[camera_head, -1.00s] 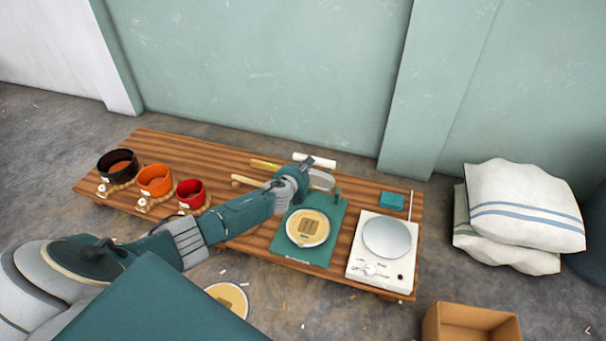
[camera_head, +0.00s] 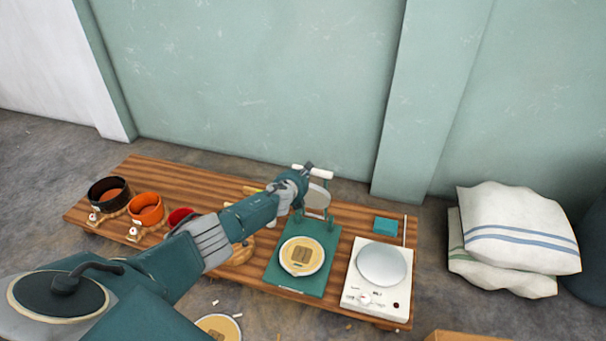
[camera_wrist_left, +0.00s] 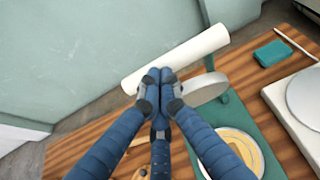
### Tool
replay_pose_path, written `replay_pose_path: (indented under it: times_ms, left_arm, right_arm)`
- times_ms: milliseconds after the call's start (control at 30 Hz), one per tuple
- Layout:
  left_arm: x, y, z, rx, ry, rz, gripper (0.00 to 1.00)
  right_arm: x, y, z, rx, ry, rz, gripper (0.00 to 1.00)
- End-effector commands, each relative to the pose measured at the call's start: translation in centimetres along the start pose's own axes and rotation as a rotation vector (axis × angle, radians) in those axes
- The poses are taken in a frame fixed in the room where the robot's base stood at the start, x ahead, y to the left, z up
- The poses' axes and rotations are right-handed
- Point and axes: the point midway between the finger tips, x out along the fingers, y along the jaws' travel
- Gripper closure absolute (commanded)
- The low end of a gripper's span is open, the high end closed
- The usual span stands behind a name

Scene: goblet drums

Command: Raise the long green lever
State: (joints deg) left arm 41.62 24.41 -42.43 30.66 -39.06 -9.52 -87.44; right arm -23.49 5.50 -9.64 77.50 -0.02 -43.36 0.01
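A green press stands on the wooden board, with a green base plate (camera_head: 280,279) and short green uprights (camera_head: 333,212). A round grey disc (camera_head: 317,196) hangs near them; it also shows in the wrist view (camera_wrist_left: 208,88). A white bar (camera_head: 321,173) lies crosswise at the press's back; it fills the upper middle of the wrist view (camera_wrist_left: 190,50). A short green piece (camera_wrist_left: 209,62) shows between bar and disc. The lever's full length is hidden. My left gripper (camera_wrist_left: 158,76) is shut, its fingertips together at the bar's lower edge; contact is unclear. My right gripper is out of view.
A white scale (camera_head: 376,302) and a teal block (camera_head: 385,226) are at the right. A green wall (camera_head: 240,80) rises behind; stacked sacks (camera_head: 520,235) lie right.

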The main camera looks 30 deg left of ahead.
Motion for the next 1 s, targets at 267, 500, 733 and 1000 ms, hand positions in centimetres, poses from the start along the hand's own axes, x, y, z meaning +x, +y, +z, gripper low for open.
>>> replay_pose_path:
  times_ms: [267, 500, 733, 1000]
  left_arm:
    - [0.2, 0.6, 2.6, -0.003, -0.033, 0.012, 1.00]
    - [-0.7, 0.9, 3.2, -0.001, -0.048, 0.015, 1.00]
    - [-3.1, 0.5, 2.0, -0.001, -0.027, 0.008, 1.00]
    - [-6.8, 0.3, 1.1, 0.000, -0.017, 0.003, 1.00]
  right_arm:
    - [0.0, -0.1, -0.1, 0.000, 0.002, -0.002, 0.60]
    - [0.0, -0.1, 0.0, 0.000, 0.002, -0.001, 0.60]
    - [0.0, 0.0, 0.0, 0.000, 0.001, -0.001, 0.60]
    - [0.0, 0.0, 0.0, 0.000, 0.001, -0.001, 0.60]
